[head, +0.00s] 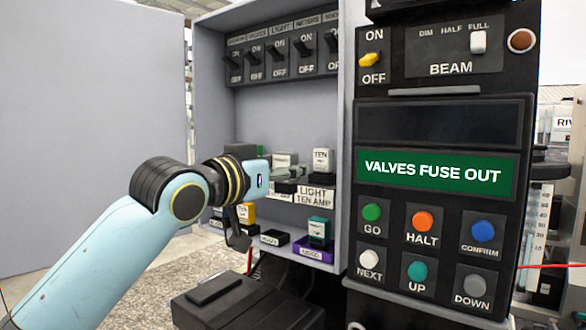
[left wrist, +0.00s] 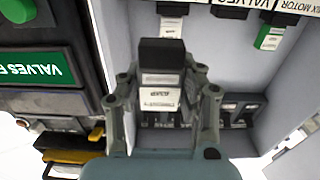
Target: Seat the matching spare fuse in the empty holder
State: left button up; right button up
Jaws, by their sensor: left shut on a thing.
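My left gripper (head: 282,172) is shut on a pale fuse (head: 285,158) in front of the upper fuse row. In the left wrist view, my left gripper (left wrist: 167,95) grips this fuse, with its white labelled body (left wrist: 160,97) and black end (left wrist: 162,54). The label is too blurred to read surely. A black holder with no fuse showing (left wrist: 230,11) sits by the VALVES label. In the head view a black holder (head: 284,187) shows just below the gripper; I cannot tell whether the fuse touches it. The green screen (head: 432,175) reads VALVES FUSE OUT. My right gripper is not in view.
A white TEN fuse (head: 322,160) stands right of the gripper, above the LIGHT TEN AMP label. A green fuse (left wrist: 270,37) is on the other side.

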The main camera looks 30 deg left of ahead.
pick_arm(q)
jog(key=shift+s+a, duration=0.15)
jog(key=shift+s, duration=1.15)
jog(key=shift+s+a, duration=0.15)
jog(key=shift+s, duration=1.15)
notch_tip(320, 180, up, 12)
